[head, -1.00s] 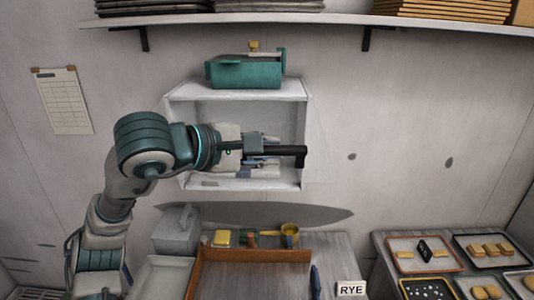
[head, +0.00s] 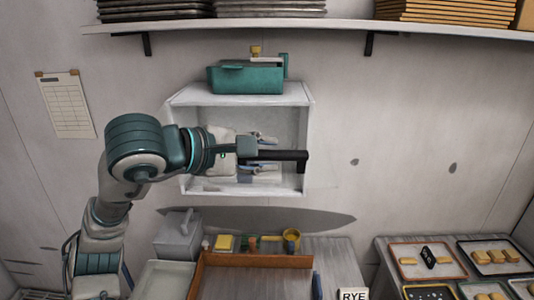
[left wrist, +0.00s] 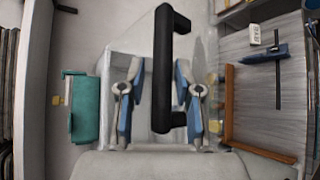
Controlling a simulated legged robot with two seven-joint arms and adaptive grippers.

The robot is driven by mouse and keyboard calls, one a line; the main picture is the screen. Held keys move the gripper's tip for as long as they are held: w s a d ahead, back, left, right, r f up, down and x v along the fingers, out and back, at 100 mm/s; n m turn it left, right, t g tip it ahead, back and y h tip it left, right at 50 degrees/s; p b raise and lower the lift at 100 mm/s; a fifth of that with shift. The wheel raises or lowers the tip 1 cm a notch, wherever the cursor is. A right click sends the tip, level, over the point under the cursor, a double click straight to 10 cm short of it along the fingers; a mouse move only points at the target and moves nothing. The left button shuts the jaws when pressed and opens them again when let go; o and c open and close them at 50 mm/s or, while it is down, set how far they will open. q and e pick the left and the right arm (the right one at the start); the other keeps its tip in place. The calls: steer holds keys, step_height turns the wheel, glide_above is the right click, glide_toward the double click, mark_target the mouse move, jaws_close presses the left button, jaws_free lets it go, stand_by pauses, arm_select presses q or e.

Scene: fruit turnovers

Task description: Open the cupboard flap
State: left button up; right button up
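The white wall cupboard (head: 309,125) hangs at the centre of the head view, and I see into its pale interior. A black bar handle (head: 285,155) lies level in front of it; it stands large and upright in the left wrist view (left wrist: 163,70). I cannot make out the flap's panel clearly. My left gripper (head: 265,155) is in front of the cupboard at the handle. In the left wrist view its two blue-grey fingers (left wrist: 156,100) are spread on either side of the handle, with a gap visible at the left finger. My right gripper is not in view.
A teal box (head: 245,79) stands on the cupboard. A shelf (head: 330,27) with stacked trays is above. Below are a grey canister (head: 177,236), a wooden-rimmed tray (head: 255,261) and a RYE sign (head: 352,294). Pastry trays (head: 425,241) are at lower right.

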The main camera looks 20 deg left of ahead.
arm_select(q)
steer(key=v, duration=1.1)
steer(key=shift+w, duration=0.15)
